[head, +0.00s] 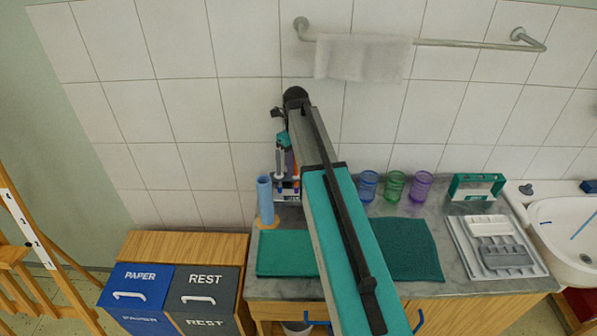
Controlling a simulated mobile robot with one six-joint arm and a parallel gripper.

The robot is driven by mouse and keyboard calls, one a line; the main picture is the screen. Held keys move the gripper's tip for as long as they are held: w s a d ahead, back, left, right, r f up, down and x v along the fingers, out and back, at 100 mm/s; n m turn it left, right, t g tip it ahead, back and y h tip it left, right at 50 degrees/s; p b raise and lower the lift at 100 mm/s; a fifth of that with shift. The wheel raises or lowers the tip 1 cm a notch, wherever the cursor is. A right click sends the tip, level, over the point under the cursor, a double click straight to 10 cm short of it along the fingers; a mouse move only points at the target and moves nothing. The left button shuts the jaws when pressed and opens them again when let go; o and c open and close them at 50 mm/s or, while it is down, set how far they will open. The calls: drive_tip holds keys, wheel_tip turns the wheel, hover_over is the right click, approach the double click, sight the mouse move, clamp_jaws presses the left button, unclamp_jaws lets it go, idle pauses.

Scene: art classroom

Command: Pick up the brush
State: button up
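My arm reaches away over the counter, and its far end bends down near the wall. My gripper seems to be at that end, left of the arm, small and partly hidden. I cannot make out its fingers or whether it holds anything. Below it, a pale holder (288,190) with dark and coloured items stands at the back of the counter (455,275), partly behind my arm. I cannot tell whether a brush is among these items. A thin blue stick (584,226) lies in the sink (550,221) at the right; it may be a brush, but is too small to be sure.
A blue cylinder (265,198) stands left of the holder. Blue, green and purple cups (395,187) stand right of my arm. A teal mat (287,254), dark teal cloth (408,250), teal caddy (476,187) and grey tray (463,240) occupy the counter. Bins (204,286) stand left.

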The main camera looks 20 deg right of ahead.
drive_tip(key=shift+f, duration=0.25)
idle(0.4)
clamp_jaws()
